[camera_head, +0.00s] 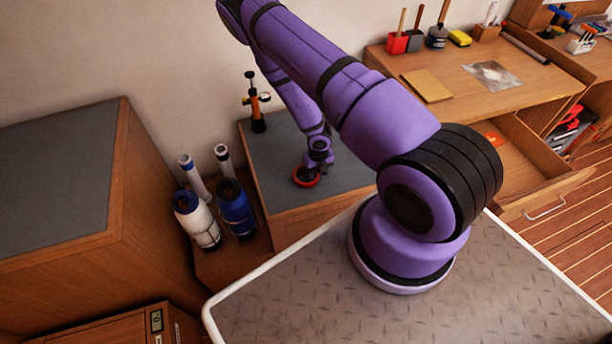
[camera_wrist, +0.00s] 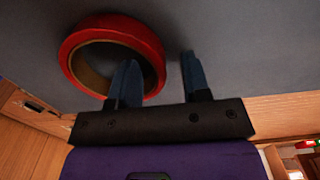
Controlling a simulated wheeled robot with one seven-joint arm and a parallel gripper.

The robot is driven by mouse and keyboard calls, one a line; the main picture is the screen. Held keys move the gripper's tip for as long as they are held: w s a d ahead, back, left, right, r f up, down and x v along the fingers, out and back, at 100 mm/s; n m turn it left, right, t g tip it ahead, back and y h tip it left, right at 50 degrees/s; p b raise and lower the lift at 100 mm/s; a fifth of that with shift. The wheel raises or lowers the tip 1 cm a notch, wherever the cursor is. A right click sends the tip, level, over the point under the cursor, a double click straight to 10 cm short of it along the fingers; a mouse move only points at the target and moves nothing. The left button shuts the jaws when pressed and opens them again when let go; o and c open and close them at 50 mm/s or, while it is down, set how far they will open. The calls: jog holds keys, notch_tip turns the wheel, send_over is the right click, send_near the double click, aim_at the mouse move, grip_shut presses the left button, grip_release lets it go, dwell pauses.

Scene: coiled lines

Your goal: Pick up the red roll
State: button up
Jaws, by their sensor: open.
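The red roll (camera_head: 306,180) lies flat on the grey top of a wooden cabinet (camera_head: 270,150) in the head view. In the wrist view the red roll (camera_wrist: 154,45) is a ring with a brown inner side. My gripper (camera_wrist: 160,75) is open. Its left finger overlaps the roll's opening in the picture, and its right finger is outside the ring on the right. The near right part of the rim shows between the two fingers. I cannot tell whether either finger touches it. In the head view my gripper (camera_head: 318,168) is right at the roll and partly hides it.
An orange and black pump-like tool (camera_head: 256,103) stands at the back of the same top. A white bottle (camera_head: 198,220) and a blue bottle (camera_head: 236,208) stand lower, to the left. A taller grey-topped cabinet (camera_head: 55,180) is at the left. An open drawer (camera_head: 540,185) is at the right.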

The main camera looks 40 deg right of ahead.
jog(key=shift+f, duration=0.2)
grip_shut()
dwell(0.3)
